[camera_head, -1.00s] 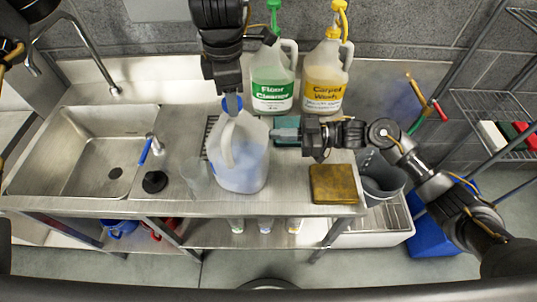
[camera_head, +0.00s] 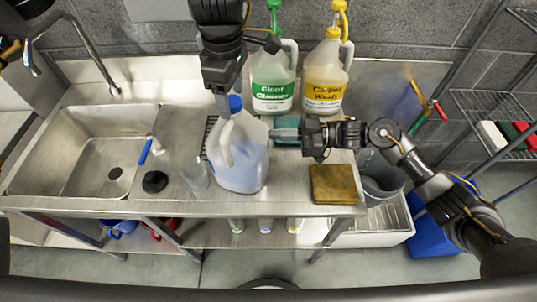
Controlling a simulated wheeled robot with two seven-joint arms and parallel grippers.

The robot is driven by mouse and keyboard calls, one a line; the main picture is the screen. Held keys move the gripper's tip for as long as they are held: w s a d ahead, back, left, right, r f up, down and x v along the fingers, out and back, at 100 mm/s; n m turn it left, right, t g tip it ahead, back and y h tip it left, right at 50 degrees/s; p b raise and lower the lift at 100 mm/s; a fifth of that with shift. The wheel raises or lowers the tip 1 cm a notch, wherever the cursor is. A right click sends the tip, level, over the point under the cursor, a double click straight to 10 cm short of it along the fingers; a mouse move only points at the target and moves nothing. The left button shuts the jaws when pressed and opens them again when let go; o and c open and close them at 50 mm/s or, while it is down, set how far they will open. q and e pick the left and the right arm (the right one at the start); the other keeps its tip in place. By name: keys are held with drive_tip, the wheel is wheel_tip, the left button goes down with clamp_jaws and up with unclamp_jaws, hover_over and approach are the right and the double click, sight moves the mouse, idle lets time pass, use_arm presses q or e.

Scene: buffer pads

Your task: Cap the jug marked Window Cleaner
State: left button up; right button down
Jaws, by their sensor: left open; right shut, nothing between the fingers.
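The translucent jug with blue liquid (camera_head: 245,165) stands upright on the steel counter; no label on it is visible from here. A blue cap (camera_head: 235,103) sits at the top of its neck; how firmly it is seated cannot be told. My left gripper (camera_head: 222,104) comes down from above and is open, its tip just left of the cap, partly behind the jug's top. Whether it touches the cap is unclear. My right gripper (camera_head: 279,133) is shut and empty, pointing left, its tip close to the jug's right side.
A Floor Cleaner jug (camera_head: 272,88) and a Carpet Wash jug (camera_head: 324,85) stand behind. A clear cup (camera_head: 196,174) and a black plug (camera_head: 154,182) lie left of the jug, by the sink (camera_head: 70,150). A brown sponge (camera_head: 332,184) and grey bucket (camera_head: 380,176) are right.

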use_arm(q)
wheel_tip(320, 180, up, 11)
drive_tip(key=shift+s+r, duration=0.15)
drive_tip(key=shift+d, duration=0.1)
use_arm(e)
drive_tip(key=c, duration=2.1)
unclamp_jaws()
drive_tip(key=o, duration=0.4)
use_arm(q)
wheel_tip(320, 180, down, 4)
drive_tip(key=b, duration=0.4)
use_arm(e)
drive_tip(key=d, duration=1)
drive_tip(key=shift+d, duration=0.4)
